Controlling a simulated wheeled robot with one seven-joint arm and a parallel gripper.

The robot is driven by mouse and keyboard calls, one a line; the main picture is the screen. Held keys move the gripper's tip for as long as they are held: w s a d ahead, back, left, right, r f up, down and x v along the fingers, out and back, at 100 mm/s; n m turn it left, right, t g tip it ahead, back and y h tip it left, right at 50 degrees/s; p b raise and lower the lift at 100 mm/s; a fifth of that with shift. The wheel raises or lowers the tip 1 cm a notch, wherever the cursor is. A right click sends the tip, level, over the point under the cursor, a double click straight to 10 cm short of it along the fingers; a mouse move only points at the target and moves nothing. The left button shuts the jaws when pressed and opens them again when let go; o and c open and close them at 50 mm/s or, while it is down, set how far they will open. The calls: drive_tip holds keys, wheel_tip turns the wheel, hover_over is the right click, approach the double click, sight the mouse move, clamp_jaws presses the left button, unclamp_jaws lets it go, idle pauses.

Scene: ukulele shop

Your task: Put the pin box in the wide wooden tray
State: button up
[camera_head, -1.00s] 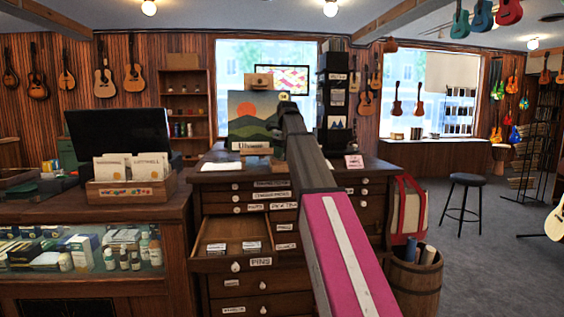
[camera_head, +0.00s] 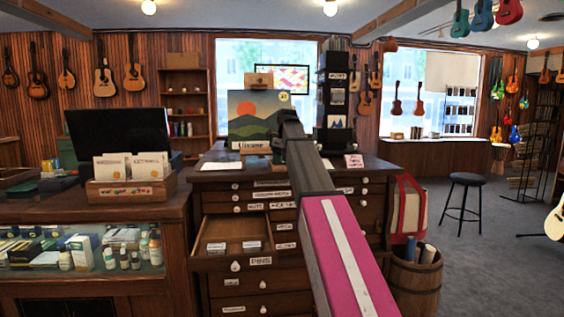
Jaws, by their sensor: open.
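An open wooden drawer (camera_head: 223,266) labelled PINS stands out from the dark cabinet. Inside it lie small white-labelled pieces (camera_head: 216,247), too small to tell whether they are boxes or cards. No pin box can be made out for certain. A wooden holder (camera_head: 104,196) with upright cards sits on the counter at left. I cannot tell whether the drawer or another piece is the wide wooden tray. My arm reaches from the lower right up past the drawer's right side, towards the cabinet top. My gripper cannot be made out; the arm's far end hides that area.
The cabinet top (camera_head: 213,178) carries a mountain picture (camera_head: 258,119) and a black display rack (camera_head: 337,103). A glass-fronted counter (camera_head: 85,252) stands at left. A barrel (camera_head: 414,284) and a stool (camera_head: 465,200) stand at right, with open carpet beyond.

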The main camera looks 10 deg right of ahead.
wheel_tip(320, 180, up, 12)
drive_tip(key=s+d, duration=0.1)
drive_tip(key=shift+s, duration=0.15)
drive_tip(key=shift+d, duration=0.1)
idle(1.4)
